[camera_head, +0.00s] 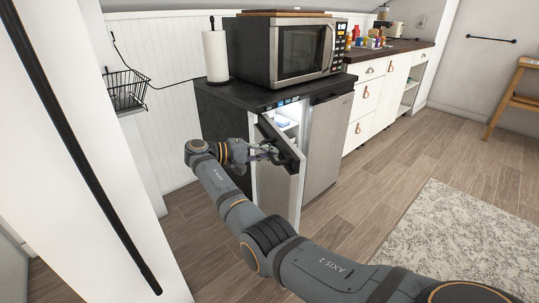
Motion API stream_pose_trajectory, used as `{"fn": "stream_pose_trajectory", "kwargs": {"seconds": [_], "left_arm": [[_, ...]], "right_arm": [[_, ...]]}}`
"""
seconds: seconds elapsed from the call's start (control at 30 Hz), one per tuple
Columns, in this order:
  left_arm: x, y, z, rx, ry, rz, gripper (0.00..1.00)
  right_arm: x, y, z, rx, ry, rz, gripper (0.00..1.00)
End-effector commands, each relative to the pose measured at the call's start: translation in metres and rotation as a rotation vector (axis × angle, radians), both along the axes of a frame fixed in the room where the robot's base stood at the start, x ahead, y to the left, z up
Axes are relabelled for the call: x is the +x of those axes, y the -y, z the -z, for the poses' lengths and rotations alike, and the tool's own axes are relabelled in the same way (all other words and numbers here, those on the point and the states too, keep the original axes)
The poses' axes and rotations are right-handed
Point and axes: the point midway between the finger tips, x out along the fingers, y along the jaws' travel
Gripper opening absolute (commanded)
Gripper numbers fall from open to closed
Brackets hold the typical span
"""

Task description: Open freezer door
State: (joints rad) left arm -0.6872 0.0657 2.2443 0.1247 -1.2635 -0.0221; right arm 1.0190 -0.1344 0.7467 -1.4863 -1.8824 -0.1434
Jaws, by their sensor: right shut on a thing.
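The freezer door (277,183) is the narrow silver left-hand door of the low dark fridge unit. It stands partly open, and a lit white interior (284,121) shows behind it. My right gripper (272,152) is at the door's dark top part (285,150), shut on it near the upper edge. The fingertips are small here, and the exact grip is partly hidden. My right arm reaches in from the lower right across the front of the door. My left gripper is not in view.
A silver door (323,148) beside it is closed. A microwave (290,50) and a paper towel roll (215,55) stand on top. White drawers (367,95) continue right. A patterned rug (455,235) lies on the wooden floor. A white panel with a black bar (75,140) stands close at left.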

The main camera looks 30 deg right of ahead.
Motion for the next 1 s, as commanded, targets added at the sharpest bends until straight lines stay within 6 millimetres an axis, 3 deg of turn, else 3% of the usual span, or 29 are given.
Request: {"fn": "stream_pose_trajectory", "kwargs": {"seconds": [0.23, 0.27, 0.33, 0.67, 1.0], "left_arm": [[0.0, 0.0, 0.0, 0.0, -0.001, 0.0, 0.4], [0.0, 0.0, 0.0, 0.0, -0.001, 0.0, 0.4], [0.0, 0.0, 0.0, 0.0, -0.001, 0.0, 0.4], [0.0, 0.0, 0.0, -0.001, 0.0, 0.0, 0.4], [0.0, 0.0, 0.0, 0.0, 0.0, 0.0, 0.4]], "right_arm": [[0.001, 0.001, -0.002, -0.003, 0.004, -0.002, 0.0], [0.001, 0.001, -0.002, -0.003, 0.004, -0.002, 0.14], [0.001, 0.001, -0.002, -0.003, 0.003, -0.002, 0.22], [0.001, -0.003, -0.002, 0.0, 0.002, -0.003, 0.22], [0.012, -0.056, -0.014, -0.001, 0.0, -0.004, 0.22]]}}
